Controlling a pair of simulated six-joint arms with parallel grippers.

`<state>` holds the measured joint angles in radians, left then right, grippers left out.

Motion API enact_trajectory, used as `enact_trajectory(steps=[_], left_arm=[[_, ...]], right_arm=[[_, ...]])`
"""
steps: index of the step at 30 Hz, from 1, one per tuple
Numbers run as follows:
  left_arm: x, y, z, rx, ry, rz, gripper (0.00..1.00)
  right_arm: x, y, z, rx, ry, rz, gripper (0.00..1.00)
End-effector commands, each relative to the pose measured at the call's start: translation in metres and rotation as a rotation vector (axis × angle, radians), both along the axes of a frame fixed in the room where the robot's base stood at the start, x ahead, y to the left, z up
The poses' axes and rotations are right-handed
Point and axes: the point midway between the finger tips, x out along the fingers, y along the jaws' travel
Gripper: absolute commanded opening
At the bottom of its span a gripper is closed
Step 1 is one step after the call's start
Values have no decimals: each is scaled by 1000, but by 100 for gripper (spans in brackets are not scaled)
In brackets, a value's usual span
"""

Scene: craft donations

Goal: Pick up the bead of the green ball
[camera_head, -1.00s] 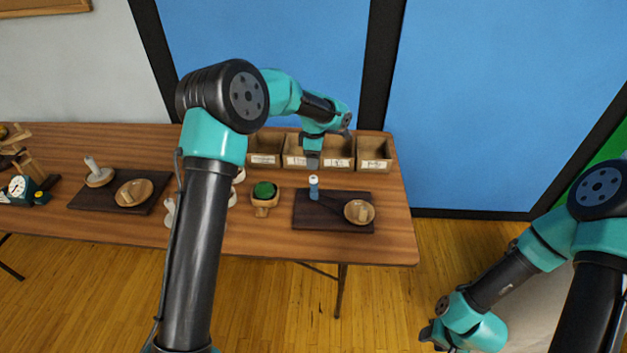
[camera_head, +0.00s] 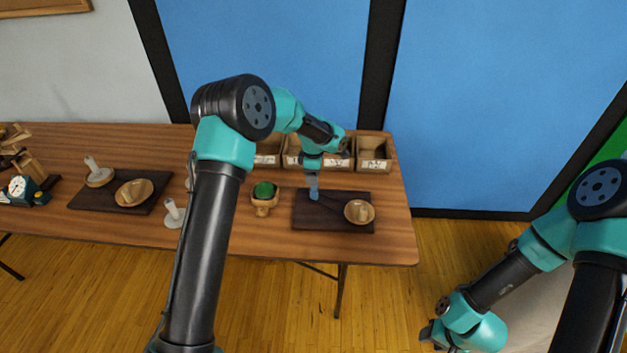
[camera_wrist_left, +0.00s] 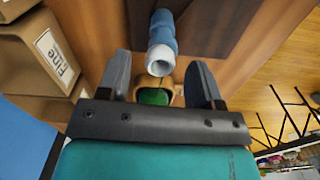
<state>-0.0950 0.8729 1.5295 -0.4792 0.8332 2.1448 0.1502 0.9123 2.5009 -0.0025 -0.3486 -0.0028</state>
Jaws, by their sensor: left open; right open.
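A green ball (camera_head: 264,190) sits in a small wooden cup (camera_head: 265,208) on the table; the ball also shows in the left wrist view (camera_wrist_left: 153,96), beyond my fingers. My left gripper (camera_head: 313,190) is open, low over the dark board, right of the cup. A blue-and-white cylinder (camera_wrist_left: 163,45) shows in the gap between its fingers in the left wrist view, with no finger visibly closed on it. In the head view the gripper mostly hides this cylinder. No separate bead is clear to me. My right gripper (camera_head: 432,334) is open and empty, away from the table at the lower right.
A dark board (camera_head: 335,223) carries a wooden bowl (camera_head: 352,219). Several labelled open boxes (camera_head: 374,165) stand along the back edge. Another dark board (camera_head: 84,201) with a bowl is at the left, near a clock (camera_head: 18,187). My left arm covers part of the table.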

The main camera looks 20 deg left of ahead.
Motion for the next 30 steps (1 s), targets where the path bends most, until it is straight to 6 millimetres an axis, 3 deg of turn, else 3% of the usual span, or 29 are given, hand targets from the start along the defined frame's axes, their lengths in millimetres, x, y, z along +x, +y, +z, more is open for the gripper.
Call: enact_trajectory(steps=[3, 17, 30], left_arm=[[0, 0, -9, -1, 0, 0, 60], [0, 0, -9, -1, -1, 0, 60], [0, 0, -8, -1, -1, -1, 18]], right_arm=[[0, 0, 0, 0, 0, 0, 43], [0, 0, 0, 0, 0, 0, 43], [0, 0, 0, 0, 0, 0, 43]])
